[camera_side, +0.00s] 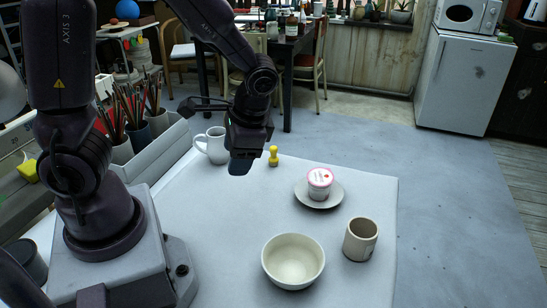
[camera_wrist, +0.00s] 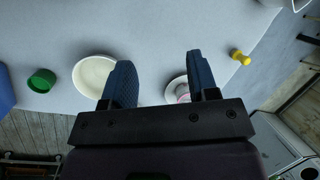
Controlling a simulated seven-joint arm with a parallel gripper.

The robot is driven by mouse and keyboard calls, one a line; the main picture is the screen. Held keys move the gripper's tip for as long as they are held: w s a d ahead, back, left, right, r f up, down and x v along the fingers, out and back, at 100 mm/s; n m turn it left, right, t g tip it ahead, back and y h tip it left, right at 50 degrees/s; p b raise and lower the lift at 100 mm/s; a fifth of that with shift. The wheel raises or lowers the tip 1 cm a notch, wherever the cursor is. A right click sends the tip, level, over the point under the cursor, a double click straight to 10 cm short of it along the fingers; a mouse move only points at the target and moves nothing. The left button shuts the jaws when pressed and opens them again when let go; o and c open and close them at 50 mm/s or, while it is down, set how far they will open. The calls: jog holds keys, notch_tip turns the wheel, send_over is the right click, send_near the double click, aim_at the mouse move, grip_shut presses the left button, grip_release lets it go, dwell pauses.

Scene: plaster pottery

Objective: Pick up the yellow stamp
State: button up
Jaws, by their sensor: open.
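The yellow stamp (camera_side: 273,156) stands upright near the far edge of the white table, just right of my gripper in the side view. It also shows at the right in the wrist view (camera_wrist: 240,57), outside the fingers and beyond the right one. My gripper (camera_side: 241,163) hangs above the far part of the table, between the white mug and the stamp in the picture. In the wrist view its two blue fingers (camera_wrist: 160,72) are apart, with only bare table visible between their tips.
A white mug (camera_side: 212,146) stands left of my gripper. A saucer (camera_side: 334,200) carries a pink-and-white tub (camera_side: 320,181). A cream bowl (camera_side: 292,261) and a beige cup (camera_side: 361,239) stand nearer. A green round object (camera_wrist: 42,80) shows in the wrist view. The table's middle is clear.

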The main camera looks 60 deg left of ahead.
jog(key=w+a+f+m+g+y, duration=0.2)
jog(key=a+f+y, duration=0.2)
jog(key=a+f, duration=0.2)
jog(key=m+t+y, duration=1)
jog(key=m+t, duration=0.1)
jog(key=m, duration=0.7)
send_over(273, 147)
jog(key=d, duration=0.3)
notch_tip(273, 147, down, 5)
jog(key=f, duration=0.3)
jog(key=s+f, duration=0.1)
jog(key=f, duration=0.1)
jog(key=shift+f, duration=0.35)
jog(key=x, duration=0.5)
jog(key=shift+a+f, duration=0.1)
jog(key=shift+f, duration=0.25)
jog(key=shift+c, duration=0.5)
jog(key=c, duration=0.9)
